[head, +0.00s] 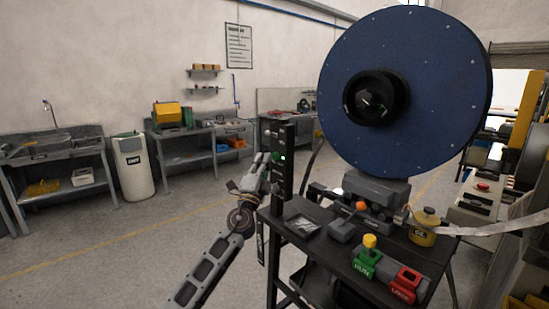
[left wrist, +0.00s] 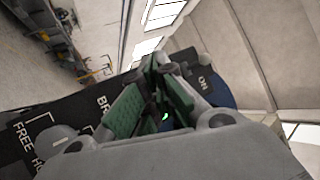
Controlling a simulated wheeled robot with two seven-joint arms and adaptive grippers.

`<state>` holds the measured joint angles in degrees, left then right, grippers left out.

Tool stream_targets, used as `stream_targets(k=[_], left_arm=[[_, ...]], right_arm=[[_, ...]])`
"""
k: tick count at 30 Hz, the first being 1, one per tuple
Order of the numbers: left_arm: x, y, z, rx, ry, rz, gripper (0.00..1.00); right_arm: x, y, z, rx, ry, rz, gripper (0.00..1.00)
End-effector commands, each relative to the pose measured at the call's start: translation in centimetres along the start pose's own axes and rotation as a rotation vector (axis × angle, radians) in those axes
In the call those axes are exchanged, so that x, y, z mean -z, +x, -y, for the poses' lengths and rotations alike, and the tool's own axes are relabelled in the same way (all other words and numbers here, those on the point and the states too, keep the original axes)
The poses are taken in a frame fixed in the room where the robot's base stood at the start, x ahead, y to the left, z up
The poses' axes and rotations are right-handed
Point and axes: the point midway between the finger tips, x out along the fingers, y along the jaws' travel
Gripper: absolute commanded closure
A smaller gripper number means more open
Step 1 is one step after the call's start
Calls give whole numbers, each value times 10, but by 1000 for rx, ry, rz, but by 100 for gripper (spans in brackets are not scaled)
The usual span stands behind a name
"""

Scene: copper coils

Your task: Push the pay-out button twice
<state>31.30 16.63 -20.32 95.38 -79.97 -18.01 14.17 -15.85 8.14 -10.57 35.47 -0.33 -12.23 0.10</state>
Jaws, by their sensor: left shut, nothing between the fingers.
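A narrow black upright control panel (head: 282,165) stands at the left end of the black bench, with a small green light on it. My left gripper (head: 267,158) is shut and empty, its fingertips at the panel's left edge in the head view. In the left wrist view the closed green-padded fingers (left wrist: 160,70) lie across the panel (left wrist: 85,110), where parts of the labels "ON", "BR" and "FREE" show. A green glow shows between the fingers. The pay-out button cannot be picked out, and contact with the panel cannot be told. My right gripper is not in view.
The floor to the left is clear.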

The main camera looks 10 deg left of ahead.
Motion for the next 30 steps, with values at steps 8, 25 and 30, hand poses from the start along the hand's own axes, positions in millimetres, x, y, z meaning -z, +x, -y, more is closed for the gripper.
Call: stream_targets(k=[8, 25, 30], left_arm=[[-1, -2, 1, 0, 0, 0, 100], [-11, -15, 10, -1, 0, 0, 100], [-16, -22, 16, 0, 1, 0, 100]], right_arm=[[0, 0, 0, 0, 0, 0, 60], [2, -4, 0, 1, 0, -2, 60], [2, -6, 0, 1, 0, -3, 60]])
